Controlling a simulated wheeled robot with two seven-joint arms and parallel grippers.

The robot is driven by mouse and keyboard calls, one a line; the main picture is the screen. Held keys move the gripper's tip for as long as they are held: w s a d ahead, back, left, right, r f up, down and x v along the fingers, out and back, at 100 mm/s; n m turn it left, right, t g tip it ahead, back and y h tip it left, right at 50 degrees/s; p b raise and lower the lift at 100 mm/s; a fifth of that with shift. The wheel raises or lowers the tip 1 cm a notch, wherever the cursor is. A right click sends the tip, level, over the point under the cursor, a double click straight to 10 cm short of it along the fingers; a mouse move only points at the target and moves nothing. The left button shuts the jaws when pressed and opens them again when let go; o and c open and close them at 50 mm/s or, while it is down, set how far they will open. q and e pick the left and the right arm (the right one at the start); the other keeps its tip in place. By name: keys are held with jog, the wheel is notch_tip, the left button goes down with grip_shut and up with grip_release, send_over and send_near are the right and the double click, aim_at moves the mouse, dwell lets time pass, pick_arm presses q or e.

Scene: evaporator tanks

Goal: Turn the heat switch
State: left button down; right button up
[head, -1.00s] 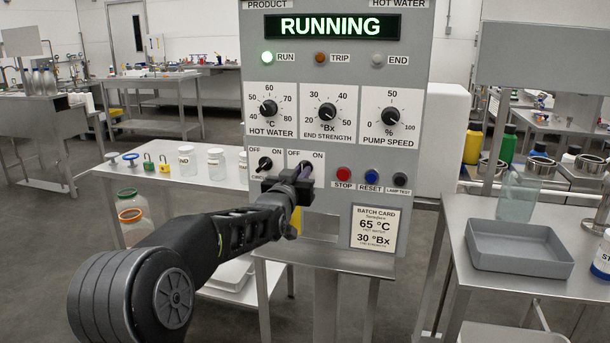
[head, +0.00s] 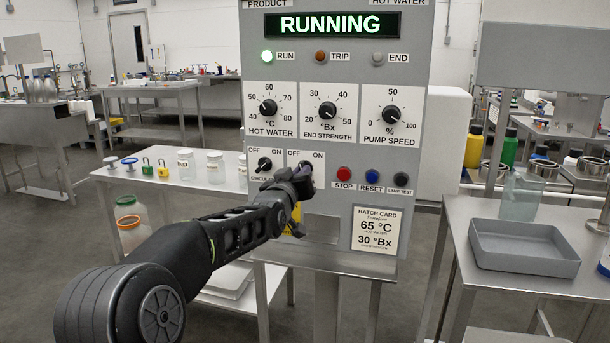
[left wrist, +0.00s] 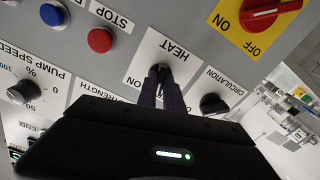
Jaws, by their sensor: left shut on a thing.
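The heat switch (left wrist: 160,70) is a dark knob on a white plate marked HEAT, with OFF and ON marks in the head view. My left gripper (left wrist: 166,84) is shut on its knob; the fingers hide most of it. In the head view my left gripper (head: 301,178) covers the switch at the lower middle of the grey panel (head: 345,215). Which mark the knob points at is hidden. My right gripper is not in view.
The circulation switch (head: 264,164) is just left of the heat switch. Stop (head: 344,174) and reset (head: 372,177) buttons are to its right. A red rotary switch (left wrist: 272,12) on yellow shows in the left wrist view. A grey tray (head: 523,262) stands on the right table.

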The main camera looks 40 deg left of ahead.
pick_arm(q)
jog(key=shift+f, duration=0.1)
jog(key=shift+n+b, duration=1)
jog(key=shift+b, duration=0.15)
